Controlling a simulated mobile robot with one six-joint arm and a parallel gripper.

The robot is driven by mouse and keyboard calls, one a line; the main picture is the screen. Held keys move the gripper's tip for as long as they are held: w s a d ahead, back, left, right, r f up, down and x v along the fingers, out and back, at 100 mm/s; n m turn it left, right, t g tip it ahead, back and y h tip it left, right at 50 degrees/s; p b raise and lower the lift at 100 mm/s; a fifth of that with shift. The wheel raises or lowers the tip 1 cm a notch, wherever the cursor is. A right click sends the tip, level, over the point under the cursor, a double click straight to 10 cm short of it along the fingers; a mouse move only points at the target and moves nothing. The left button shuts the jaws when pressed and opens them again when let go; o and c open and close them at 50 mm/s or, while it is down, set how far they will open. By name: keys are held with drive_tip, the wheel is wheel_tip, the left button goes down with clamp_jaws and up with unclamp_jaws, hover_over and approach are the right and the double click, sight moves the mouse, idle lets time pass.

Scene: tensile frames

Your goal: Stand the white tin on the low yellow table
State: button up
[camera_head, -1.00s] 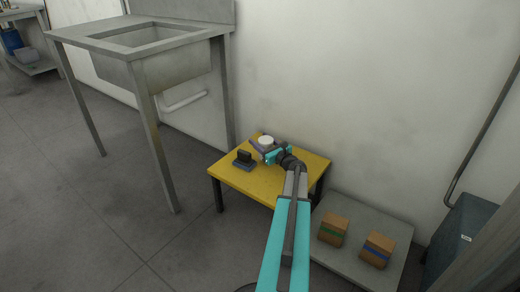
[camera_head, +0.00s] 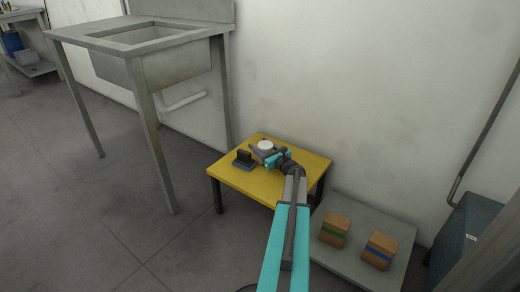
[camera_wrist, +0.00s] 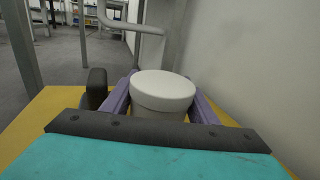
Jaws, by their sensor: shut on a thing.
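The white tin (camera_head: 266,146) is upright at the low yellow table (camera_head: 252,183), near its back edge by the wall. My gripper (camera_head: 263,152) is shut on the tin, with its purple fingers on either side of it. In the wrist view the tin (camera_wrist: 163,93) stands between the two fingers (camera_wrist: 160,103), its round lid facing up. Its base is hidden by my gripper, so I cannot tell whether it touches the tabletop.
A dark block on a blue base (camera_head: 244,160) is on the table, just left of the tin. A steel sink (camera_head: 150,50) stands behind to the left. A grey platform (camera_head: 345,262) with two cardboard boxes (camera_head: 334,230) lies at right. The table's front is clear.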

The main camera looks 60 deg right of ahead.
drive_tip(key=shift+f, duration=0.1)
idle(0.3)
drive_tip(key=o, duration=0.9)
drive_tip(key=shift+s+a+r+p, duration=0.2)
drive_tip(key=shift+s+p, duration=0.15)
drive_tip(key=shift+s, duration=0.25)
drive_tip(key=p+v, duration=0.3)
drive_tip(key=v, duration=0.7)
drive_tip(key=shift+s+a+f, duration=0.1)
drive_tip(key=shift+s, duration=0.25)
